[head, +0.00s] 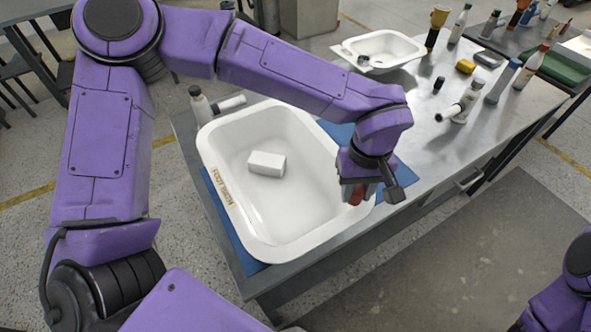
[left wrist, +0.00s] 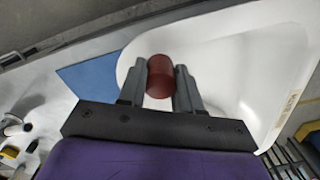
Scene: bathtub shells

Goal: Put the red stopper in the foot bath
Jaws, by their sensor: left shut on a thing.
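The foot bath (head: 222,140) is a large white tub on a blue mat, with a label on its left rim. It also fills much of the left wrist view (left wrist: 270,60). My left gripper (head: 358,196) is shut on the red stopper (left wrist: 160,76), which shows between its two fingers. In the head view the stopper (head: 356,194) is partly hidden by the gripper, at the right rim of the tub. In the left wrist view it overlaps the tub's rim and inside; its height above is unclear. My right gripper is out of view.
A white block (head: 266,164) lies inside the foot bath. A smaller white basin (head: 385,47) stands at the back of the metal table (head: 425,165). Several bottles and a yellow block (head: 465,67) stand at the right. A bottle (head: 200,104) stands behind the tub.

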